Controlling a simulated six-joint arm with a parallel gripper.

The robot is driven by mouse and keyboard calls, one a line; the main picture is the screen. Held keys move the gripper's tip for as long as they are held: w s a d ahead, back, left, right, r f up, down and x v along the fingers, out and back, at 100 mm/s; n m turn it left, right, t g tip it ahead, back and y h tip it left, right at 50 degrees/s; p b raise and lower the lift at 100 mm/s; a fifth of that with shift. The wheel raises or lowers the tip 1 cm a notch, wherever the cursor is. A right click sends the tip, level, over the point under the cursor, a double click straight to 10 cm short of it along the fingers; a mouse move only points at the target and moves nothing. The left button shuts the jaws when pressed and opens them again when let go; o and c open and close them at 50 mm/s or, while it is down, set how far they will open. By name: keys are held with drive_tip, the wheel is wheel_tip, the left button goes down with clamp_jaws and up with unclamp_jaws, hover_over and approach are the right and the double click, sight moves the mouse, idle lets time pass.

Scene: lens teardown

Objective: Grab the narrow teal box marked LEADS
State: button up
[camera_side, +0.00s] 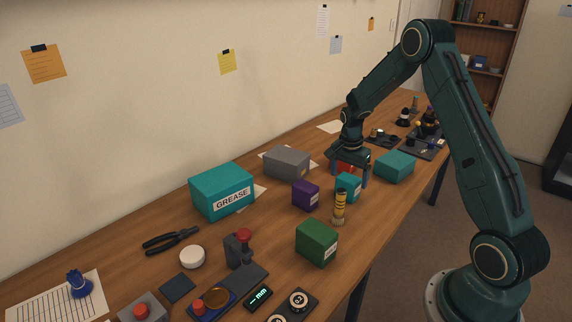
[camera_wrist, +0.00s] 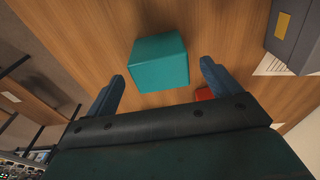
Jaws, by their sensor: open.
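A small narrow teal box (camera_side: 348,186) with a pale label stands on the bench in the side view, its wording too small to read. A wider teal box (camera_side: 394,167) stands to its right, and a large teal box (camera_side: 221,190) marked GREASE stands to the left. My gripper (camera_side: 350,176) points down just behind the small teal box, fingers apart. In the wrist view a plain teal box (camera_wrist: 158,62) lies ahead of my gripper (camera_wrist: 164,75), between the lines of the spread fingers. I cannot tell for certain which teal box that is.
A red thing (camera_side: 346,167) shows at my fingers, also by the right finger in the wrist view (camera_wrist: 204,94). A purple box (camera_side: 305,195), yellow cylinder (camera_side: 340,207), grey box (camera_side: 287,163) and green box (camera_side: 316,243) stand around. Bare wood shows between them.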

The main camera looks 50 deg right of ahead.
sight(349, 178)
drive_tip(key=shift+d+f, duration=0.15)
drive_tip(key=shift+f, duration=0.8)
drive_tip(key=shift+d+f, duration=0.15)
drive_tip(key=shift+f, duration=0.8)
drive_tip(key=shift+c, duration=0.2)
drive_tip(key=c, duration=1.2)
drive_tip(key=shift+o, duration=0.2)
drive_tip(key=shift+r, duration=0.1)
wheel_tip(349, 178, up, 20)
